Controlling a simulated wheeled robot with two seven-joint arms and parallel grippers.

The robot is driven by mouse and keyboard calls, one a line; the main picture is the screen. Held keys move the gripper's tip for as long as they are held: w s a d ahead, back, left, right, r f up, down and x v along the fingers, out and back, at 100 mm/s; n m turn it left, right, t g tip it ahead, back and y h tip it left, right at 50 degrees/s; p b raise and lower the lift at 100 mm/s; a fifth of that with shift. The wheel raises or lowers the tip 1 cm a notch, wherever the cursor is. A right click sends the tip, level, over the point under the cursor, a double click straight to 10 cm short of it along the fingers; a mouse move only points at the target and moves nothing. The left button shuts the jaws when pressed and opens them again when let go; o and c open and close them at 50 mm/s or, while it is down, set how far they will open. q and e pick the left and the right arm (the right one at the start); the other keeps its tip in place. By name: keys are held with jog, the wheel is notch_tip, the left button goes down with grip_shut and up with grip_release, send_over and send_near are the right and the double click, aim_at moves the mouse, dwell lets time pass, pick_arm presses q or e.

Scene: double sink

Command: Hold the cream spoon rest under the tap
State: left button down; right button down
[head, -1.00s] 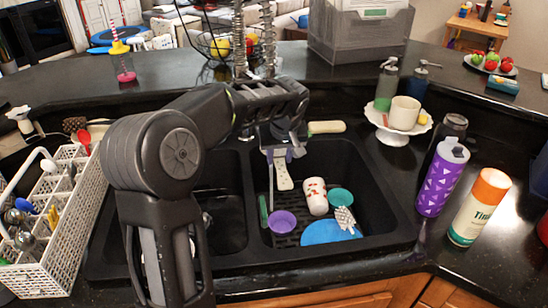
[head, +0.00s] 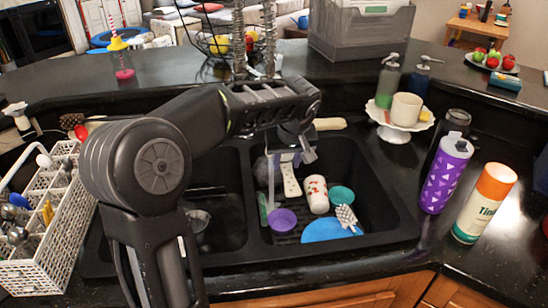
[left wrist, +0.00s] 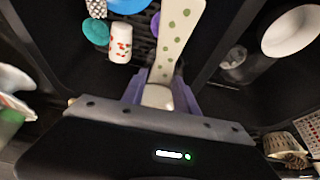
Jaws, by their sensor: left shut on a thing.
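The cream spoon rest (head: 290,178) is long and pale. In the left wrist view the spoon rest (left wrist: 176,32) shows green dots. My left gripper (head: 284,158) is shut on its near end, with a finger on each side of it (left wrist: 160,92). It hangs over the right basin (head: 375,205), in front of the tap (head: 270,40) with its spring coils. The arm and wrist hide the tap's lower part, so I cannot tell whether the spoon rest is right below the outlet. My right gripper is not in view.
In the right basin are a purple bowl (head: 283,219), a patterned white cup (head: 315,194), a teal bowl (head: 341,196) and a blue plate (head: 328,230). A white dish rack (head: 50,235) stands at left. A purple bottle (head: 446,175) and an orange-capped canister (head: 485,203) stand at right.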

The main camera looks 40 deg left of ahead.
aim_at(293, 174)
pick_arm(q)
jog(key=shift+s+d+b, duration=0.4)
jog(key=shift+s+d, duration=0.05)
jog(key=shift+d, duration=0.4)
jog(key=shift+s+d+b, duration=0.4)
jog(key=shift+s+d, duration=0.05)
jog(key=shift+d, duration=0.4)
jog(key=shift+d+r, duration=0.1)
jog(key=s+d+r, duration=0.2)
jog(key=d+r, duration=0.2)
jog(key=shift+s+d+p, duration=0.15)
jog(key=shift+s+p, duration=0.05)
jog(key=shift+p, duration=0.25)
jog(key=shift+f, duration=0.1)
dwell(0.4)
